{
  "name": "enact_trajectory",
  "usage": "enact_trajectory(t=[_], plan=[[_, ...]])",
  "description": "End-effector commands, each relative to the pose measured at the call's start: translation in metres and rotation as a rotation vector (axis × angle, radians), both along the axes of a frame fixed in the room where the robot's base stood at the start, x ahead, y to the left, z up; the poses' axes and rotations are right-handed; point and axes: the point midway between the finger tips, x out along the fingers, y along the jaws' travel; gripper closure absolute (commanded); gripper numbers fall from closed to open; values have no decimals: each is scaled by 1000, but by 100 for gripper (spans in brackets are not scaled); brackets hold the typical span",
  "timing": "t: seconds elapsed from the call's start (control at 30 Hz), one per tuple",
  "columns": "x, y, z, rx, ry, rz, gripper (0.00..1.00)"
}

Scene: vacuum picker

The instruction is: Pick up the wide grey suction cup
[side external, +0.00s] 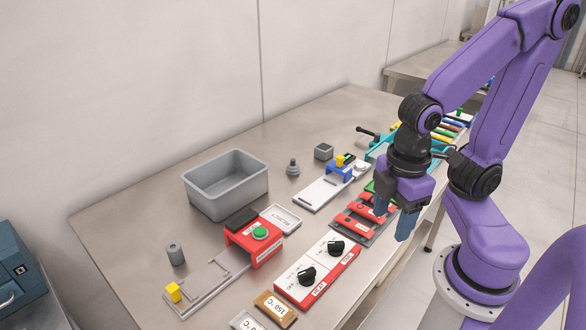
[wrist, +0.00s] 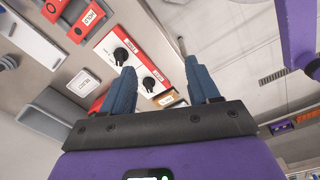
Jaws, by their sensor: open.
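A grey stepped piece with a wide round base and a narrower top (side external: 293,168), which looks like the wide grey suction cup, stands upright on the steel table, right of the grey bin. A grey round piece, probably the same one, shows at the left edge of the wrist view (wrist: 8,62). My gripper (side external: 394,212) is open and empty, above the table's right front side, well to the right of the cup and apart from it. In the wrist view, its two blue fingers (wrist: 161,67) are spread, with the knob panel beyond them.
A grey bin (side external: 227,189) stands at the back left. A small grey square block (side external: 323,151) and a white slide plate (side external: 323,192) flank the cup. A red two-knob panel (side external: 318,272), a red box with a green button (side external: 253,243) and a grey cylinder (side external: 175,254) stand farther forward.

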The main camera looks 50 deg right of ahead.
Motion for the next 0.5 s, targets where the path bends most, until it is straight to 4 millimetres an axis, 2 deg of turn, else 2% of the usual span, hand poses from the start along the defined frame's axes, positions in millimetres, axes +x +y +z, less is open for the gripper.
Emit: enact_trajectory(t=[0.17, 0.5], plan=[[50, -9, -12, -187, -63, 71, 40], [182, -43, -39, -673, -133, 332, 40]])
